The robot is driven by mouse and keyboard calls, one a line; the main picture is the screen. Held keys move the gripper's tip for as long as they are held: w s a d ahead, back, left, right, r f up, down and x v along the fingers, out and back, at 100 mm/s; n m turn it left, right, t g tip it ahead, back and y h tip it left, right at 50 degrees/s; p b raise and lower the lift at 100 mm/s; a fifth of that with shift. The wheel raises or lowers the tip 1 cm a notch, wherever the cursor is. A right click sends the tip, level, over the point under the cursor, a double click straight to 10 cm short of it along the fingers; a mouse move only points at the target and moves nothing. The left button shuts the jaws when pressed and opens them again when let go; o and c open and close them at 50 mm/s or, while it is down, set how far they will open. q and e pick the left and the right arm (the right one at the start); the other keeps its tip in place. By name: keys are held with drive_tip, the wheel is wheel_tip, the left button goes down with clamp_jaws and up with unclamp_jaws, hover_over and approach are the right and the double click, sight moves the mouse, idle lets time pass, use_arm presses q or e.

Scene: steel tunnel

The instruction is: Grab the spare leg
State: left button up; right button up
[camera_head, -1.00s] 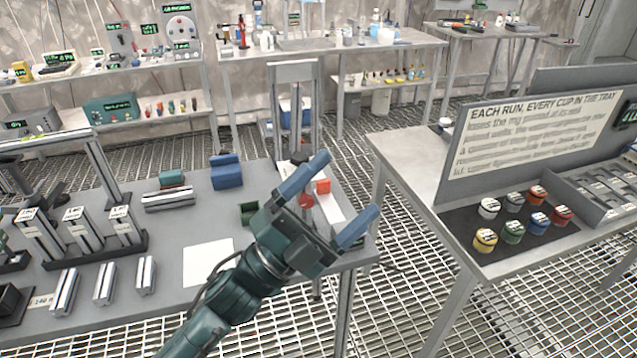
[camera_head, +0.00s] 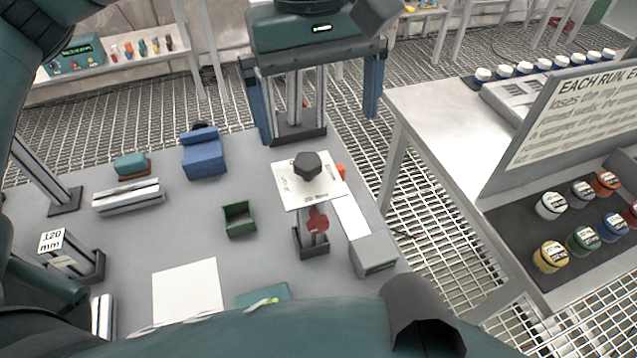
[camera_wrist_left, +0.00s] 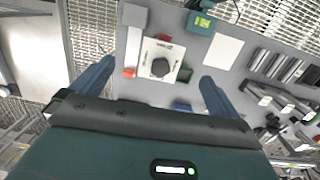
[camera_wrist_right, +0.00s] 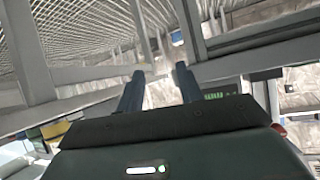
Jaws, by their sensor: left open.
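Silver bars, leg-like, lie on the grey table; which is the spare leg I cannot tell. One bar (camera_head: 102,315) shows at the lower left of the head view, partly hidden by my arm. A silver bar block (camera_head: 130,196) lies farther back. Several bars (camera_wrist_left: 275,64) show at the upper right of the left wrist view.
A white plate with a black knob (camera_head: 307,165) tops a stand with a red handle. A green tray (camera_head: 239,218), blue block (camera_head: 204,155), grey box (camera_head: 373,254) and white sheet (camera_head: 188,291) are on the table. A table with coloured cups (camera_head: 583,239) stands at right.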

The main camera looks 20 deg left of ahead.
sight(308, 160)
use_arm(q)
drive_tip(key=shift+t+y, duration=0.4)
drive_tip(key=shift+y, duration=0.1)
drive_tip(key=f, duration=0.2)
drive_tip(key=w+a+f, duration=0.1)
drive_tip(key=f, duration=0.3)
drive_tip(key=shift+w+a+f+p, duration=0.1)
drive_tip(key=shift+w+a+p, duration=0.1)
drive_tip(key=shift+a+p, duration=0.15)
drive_tip(key=shift+w+a+f+p, duration=0.1)
drive_tip(key=shift+f+p, duration=0.2)
drive_tip(key=shift+f, duration=1.15)
drive_tip(key=shift+w+a+f+p, duration=0.1)
drive_tip(key=shift+f+p, duration=0.15)
drive_tip(key=shift+f, duration=1.2)
drive_tip(key=shift+c, duration=0.3)
drive_tip(key=c, duration=1.5)
drive_tip(key=shift+c, duration=0.7)
drive_tip(key=shift+r, duration=0.2)
